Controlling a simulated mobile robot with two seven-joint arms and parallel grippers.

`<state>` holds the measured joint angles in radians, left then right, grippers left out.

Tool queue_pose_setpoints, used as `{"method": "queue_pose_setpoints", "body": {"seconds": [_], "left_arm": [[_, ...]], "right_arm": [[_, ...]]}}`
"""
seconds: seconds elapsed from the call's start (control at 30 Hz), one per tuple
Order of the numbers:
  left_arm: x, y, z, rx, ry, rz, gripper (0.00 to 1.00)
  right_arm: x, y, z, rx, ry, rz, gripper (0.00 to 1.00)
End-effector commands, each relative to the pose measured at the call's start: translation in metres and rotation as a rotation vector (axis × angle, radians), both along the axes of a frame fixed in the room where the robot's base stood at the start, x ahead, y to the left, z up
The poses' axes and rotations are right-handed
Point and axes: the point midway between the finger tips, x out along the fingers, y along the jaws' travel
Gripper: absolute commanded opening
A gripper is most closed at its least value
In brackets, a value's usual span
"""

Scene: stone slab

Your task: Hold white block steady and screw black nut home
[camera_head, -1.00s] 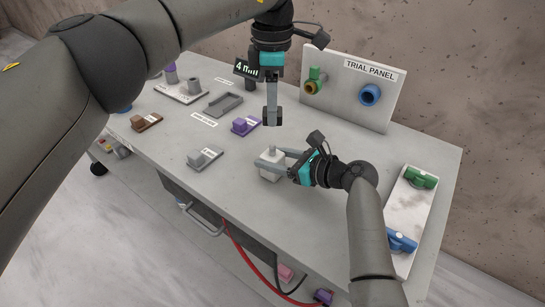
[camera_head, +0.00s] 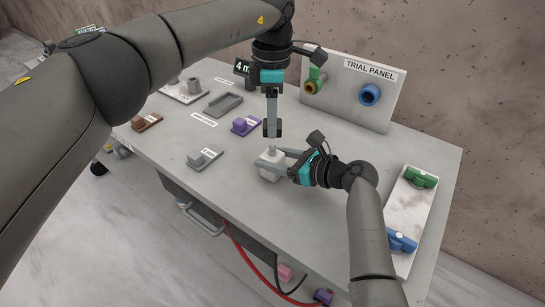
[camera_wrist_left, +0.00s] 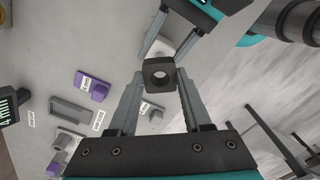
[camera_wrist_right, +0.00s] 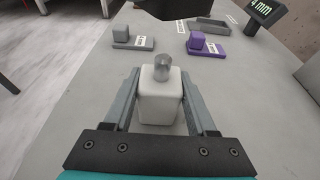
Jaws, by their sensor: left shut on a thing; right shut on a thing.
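The white block (camera_head: 271,170) stands upright on the grey table, with a short grey stud (camera_wrist_right: 161,69) on its top. My right gripper (camera_head: 271,160) is shut on the block's sides; in the right wrist view its fingers (camera_wrist_right: 160,97) flank the block. My left gripper (camera_head: 272,130) points down above the block and is shut on the black nut (camera_wrist_left: 158,75), whose hole shows in the left wrist view. In the head view the nut sits a little above the stud, apart from it. The nut (camera_wrist_right: 163,8) is also a dark shape at the top of the right wrist view.
A trial panel (camera_head: 347,92) with green and blue fittings stands at the back. A white board (camera_head: 411,208) with green and blue handled parts lies at the right. Purple (camera_head: 245,125), grey (camera_head: 204,159) and brown (camera_head: 146,122) block holders and a grey tray (camera_head: 223,104) lie left of the block.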

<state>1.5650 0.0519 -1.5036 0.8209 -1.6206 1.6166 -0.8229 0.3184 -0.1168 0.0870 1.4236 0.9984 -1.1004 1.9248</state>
Motion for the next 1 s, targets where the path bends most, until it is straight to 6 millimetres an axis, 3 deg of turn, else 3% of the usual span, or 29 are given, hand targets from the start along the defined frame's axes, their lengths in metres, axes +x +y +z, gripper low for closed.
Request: {"method": "queue_pose_setpoints", "body": {"seconds": [0.6,1.0], "left_arm": [[0.0,0.0,-0.019,0.001,0.0,0.0,0.0],[0.0,0.0,-0.021,0.0,-0.001,0.0,0.0]], "right_arm": [[0.0,0.0,-0.001,-0.001,0.002,0.0,0.0],[0.0,0.0,-0.001,-0.001,0.002,0.0,0.0]]}}
